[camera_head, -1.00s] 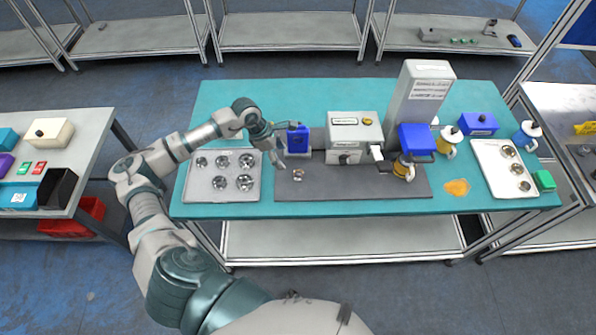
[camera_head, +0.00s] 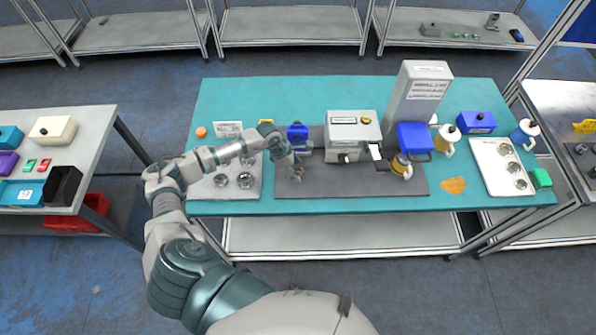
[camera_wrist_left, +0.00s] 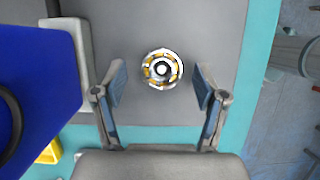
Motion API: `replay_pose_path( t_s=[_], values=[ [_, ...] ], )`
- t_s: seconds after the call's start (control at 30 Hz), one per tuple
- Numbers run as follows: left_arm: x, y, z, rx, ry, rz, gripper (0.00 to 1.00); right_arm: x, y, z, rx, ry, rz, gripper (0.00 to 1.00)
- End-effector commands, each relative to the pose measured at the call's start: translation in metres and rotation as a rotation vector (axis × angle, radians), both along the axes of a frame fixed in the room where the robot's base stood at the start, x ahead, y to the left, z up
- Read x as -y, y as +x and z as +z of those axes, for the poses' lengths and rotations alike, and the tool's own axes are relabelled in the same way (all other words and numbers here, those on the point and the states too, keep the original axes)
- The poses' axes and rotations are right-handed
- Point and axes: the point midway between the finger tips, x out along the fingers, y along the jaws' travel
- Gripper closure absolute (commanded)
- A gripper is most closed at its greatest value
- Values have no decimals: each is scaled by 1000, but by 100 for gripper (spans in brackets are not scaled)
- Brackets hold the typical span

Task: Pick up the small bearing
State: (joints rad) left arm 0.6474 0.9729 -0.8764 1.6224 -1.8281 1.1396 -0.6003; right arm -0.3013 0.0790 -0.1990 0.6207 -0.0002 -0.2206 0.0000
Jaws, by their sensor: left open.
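The small bearing (camera_wrist_left: 162,69) is a silver ring with yellow parts inside and lies on the dark grey mat (camera_wrist_left: 200,30). In the left wrist view it sits between the two open fingers of my left gripper (camera_wrist_left: 160,84), slightly beyond their tips, with a gap on both sides. In the head view my left gripper (camera_head: 295,176) is low over the left part of the mat and mostly hides the bearing. Height above the bearing is hard to tell. My right gripper is not in view.
A blue device (camera_head: 298,133) stands just behind my left gripper, and shows large at the left wrist view's left edge (camera_wrist_left: 35,95). A grey machine (camera_head: 352,135) stands to the right. A white tray (camera_head: 235,193) with larger bearings lies to the left. The mat's front right (camera_head: 370,185) is clear.

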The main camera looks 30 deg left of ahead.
Motion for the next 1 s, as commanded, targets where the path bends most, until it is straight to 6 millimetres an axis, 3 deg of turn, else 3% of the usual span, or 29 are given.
replay_pose_path(
  t_s=[0.03,0.27,0.5,0.63,1.0],
  values=[
    [0,0,0,0,0,0,35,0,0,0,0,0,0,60],
    [0,0,0,-2,0,1,93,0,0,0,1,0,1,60],
    [0,0,0,0,0,0,94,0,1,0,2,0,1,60],
    [-1,1,10,3,0,1,94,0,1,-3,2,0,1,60],
    [0,1,83,4,0,-1,94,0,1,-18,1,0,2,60]
  ],
)
